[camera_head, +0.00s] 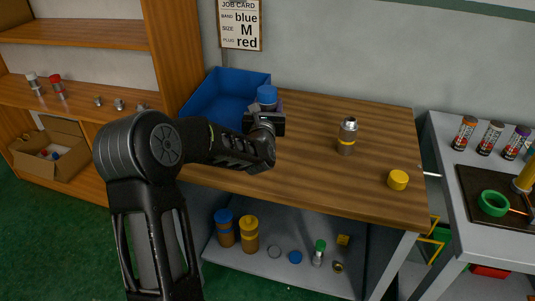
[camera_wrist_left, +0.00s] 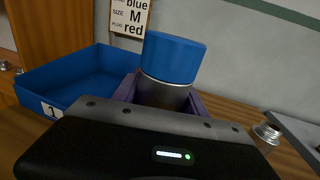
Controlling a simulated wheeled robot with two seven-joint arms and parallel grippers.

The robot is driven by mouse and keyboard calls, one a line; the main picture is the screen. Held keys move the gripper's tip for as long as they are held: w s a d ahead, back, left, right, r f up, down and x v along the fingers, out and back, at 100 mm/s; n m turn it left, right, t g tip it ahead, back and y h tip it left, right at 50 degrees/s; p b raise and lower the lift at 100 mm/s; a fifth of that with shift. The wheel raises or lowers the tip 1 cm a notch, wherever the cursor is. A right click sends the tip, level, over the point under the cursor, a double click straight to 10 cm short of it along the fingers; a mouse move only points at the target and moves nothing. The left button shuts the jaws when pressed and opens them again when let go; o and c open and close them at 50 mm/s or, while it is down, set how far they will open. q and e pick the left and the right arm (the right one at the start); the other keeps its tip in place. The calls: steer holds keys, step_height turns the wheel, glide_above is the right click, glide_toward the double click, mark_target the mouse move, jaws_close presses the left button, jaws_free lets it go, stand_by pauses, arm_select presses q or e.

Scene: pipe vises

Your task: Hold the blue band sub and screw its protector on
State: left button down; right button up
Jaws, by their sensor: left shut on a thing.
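My left gripper (camera_head: 264,122) is over the wooden bench beside the blue bin, shut on a metal sub that stands upright. In the left wrist view the sub's grey metal body (camera_wrist_left: 162,95) shows above the gripper housing. A blue cap-like protector (camera_wrist_left: 174,57) sits on its top; it also shows in the head view (camera_head: 267,95). I cannot tell whether its thread is fully engaged. Purple block-like parts (camera_wrist_left: 126,88) flank the sub; I cannot tell whether they are fingers or a vise. The sub's lower part and any band are hidden. My right gripper is not in view.
A blue bin (camera_head: 213,96) stands at the bench's back left. A job card (camera_head: 240,22) reads blue, M, red.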

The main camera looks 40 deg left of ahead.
arm_select(q)
step_height(320, 180, down, 6)
steer(key=shift+p, duration=0.45)
steer(key=shift+f, duration=0.1)
step_height(320, 180, down, 3)
steer(key=shift+r+p, duration=0.1)
steer(key=shift+p, duration=0.2)
steer(key=shift+f, duration=0.45)
steer(key=shift+f, duration=0.15)
steer(key=c, duration=0.6)
jaws_free()
steer(key=shift+c, duration=0.2)
